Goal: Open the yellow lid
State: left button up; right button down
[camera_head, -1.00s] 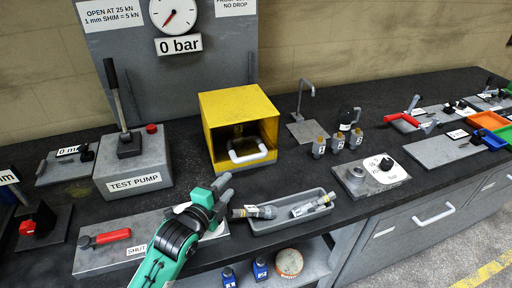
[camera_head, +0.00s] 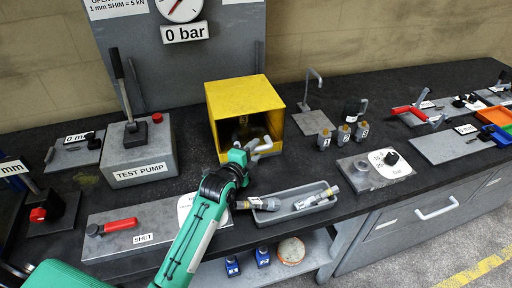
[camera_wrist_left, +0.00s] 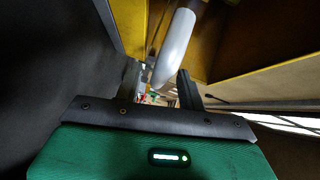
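The yellow lid (camera_head: 243,95) is a box-shaped cover on the bench, with its front showing as a dark opening. A white bar handle (camera_head: 265,145) sits low at its front. My left gripper (camera_head: 251,146) is at this handle, hiding its left part. In the left wrist view, the handle (camera_wrist_left: 176,48) runs down between my two open, dark fingers (camera_wrist_left: 159,88), with gaps beside it. I cannot tell if either finger touches it. Yellow panels (camera_wrist_left: 265,35) show behind. My right gripper is not in view.
The test pump (camera_head: 138,155) stands left of the cover. A grey tray (camera_head: 290,212) with fittings lies just right of my left forearm. Small bottles (camera_head: 343,133) and a thin metal stand (camera_head: 311,115) are to the right. A red-handled valve plate (camera_head: 130,232) is at front left.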

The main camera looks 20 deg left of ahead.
pick_arm(q)
jog(key=shift+x, duration=0.75)
jog(key=shift+c, duration=0.4)
grip_shut()
